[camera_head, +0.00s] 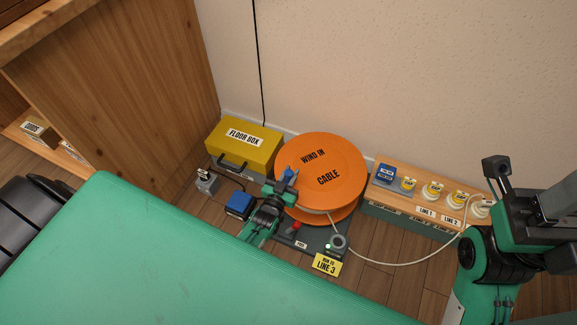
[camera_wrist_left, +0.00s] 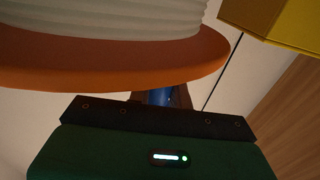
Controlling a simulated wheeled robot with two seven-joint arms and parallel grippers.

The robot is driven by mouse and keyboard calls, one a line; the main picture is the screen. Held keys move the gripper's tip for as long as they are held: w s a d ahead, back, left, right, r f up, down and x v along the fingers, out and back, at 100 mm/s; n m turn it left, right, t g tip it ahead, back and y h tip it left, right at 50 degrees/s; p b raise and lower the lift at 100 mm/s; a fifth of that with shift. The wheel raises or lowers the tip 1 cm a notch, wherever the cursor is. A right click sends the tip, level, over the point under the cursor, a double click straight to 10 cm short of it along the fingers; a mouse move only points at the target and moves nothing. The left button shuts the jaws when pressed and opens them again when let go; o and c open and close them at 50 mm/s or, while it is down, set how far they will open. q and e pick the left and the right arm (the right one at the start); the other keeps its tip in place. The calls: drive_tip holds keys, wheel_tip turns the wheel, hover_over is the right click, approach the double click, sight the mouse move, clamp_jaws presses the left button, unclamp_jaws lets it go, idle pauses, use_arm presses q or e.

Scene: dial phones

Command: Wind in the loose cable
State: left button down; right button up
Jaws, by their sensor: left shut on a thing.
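The orange cable reel (camera_head: 342,158), marked WIND IN CABLE, stands near the wall. Its blue crank handle (camera_head: 287,173) is at the left side of its face. My left gripper (camera_head: 283,184) is shut on the handle; the fingertips are partly hidden. In the left wrist view the blue handle (camera_wrist_left: 158,97) shows beyond the gripper, under the reel's orange flange (camera_wrist_left: 130,77). The white cable (camera_head: 400,264) leaves the reel, passes by a grey ring guide (camera_head: 338,241) and sags in a loose curve to the socket box at right.
A yellow FLOOR BOX (camera_head: 243,146) stands left of the reel. A blue box (camera_head: 239,204) and small grey box (camera_head: 206,182) are nearby. The wooden socket box (camera_head: 412,203) holds several plugs. A yellow LINE 3 sign (camera_head: 327,264) stands in front. A green surface (camera_head: 160,260) fills the foreground.

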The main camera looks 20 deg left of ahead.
use_arm(q)
drive_tip(key=shift+s+f, duration=0.25)
drive_tip(key=shift+s, duration=0.35)
drive_tip(key=shift+d, duration=0.1)
idle(1.1)
drive_tip(key=c, duration=1.3)
unclamp_jaws()
drive_tip(key=shift+r, duration=0.1)
drive_tip(key=shift+d, duration=0.15)
